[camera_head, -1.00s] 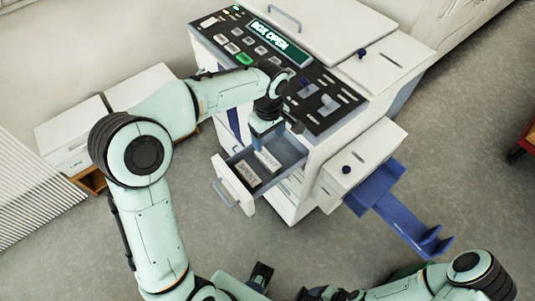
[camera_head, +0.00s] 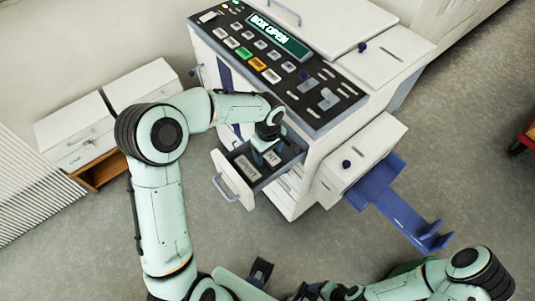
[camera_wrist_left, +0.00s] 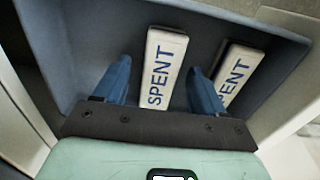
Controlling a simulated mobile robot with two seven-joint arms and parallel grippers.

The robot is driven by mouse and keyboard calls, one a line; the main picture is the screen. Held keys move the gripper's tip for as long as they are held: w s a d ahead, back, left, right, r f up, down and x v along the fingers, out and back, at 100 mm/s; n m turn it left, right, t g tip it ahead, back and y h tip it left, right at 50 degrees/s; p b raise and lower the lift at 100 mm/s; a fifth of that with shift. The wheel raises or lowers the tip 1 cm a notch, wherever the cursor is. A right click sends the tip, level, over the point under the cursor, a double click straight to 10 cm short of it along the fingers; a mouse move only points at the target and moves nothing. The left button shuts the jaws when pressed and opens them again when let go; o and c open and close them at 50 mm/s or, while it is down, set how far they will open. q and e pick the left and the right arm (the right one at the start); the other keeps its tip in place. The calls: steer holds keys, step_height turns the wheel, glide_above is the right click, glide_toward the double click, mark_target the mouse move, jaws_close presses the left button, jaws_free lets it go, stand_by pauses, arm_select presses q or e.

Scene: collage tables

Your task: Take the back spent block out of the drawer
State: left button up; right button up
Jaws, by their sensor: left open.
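The drawer (camera_head: 230,172) is pulled out of the front of the white machine. Two pale blocks marked SPENT lie in it: the front block (camera_head: 246,168) and the back block (camera_head: 272,158). My left gripper (camera_head: 266,147) is low in the drawer at the back block and partly covers it. In the left wrist view my left gripper (camera_wrist_left: 158,85) is open, with one blue finger on each side of the back block (camera_wrist_left: 163,62). The front block (camera_wrist_left: 238,68) lies to its right, partly behind the right finger. My right forearm is at the bottom right; its fingertips are unclear.
The machine's panel (camera_head: 280,65) reads BOX OPEN above the drawer. A blue tray (camera_head: 400,210) sticks out of the machine's right side. The drawer's walls (camera_wrist_left: 85,40) stand close around the gripper. White cabinets (camera_head: 75,140) stand at the left.

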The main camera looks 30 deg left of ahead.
arm_select(q)
steer(key=c, duration=1.1)
steer(key=shift+r, duration=0.1)
steer(key=shift+c, duration=0.2)
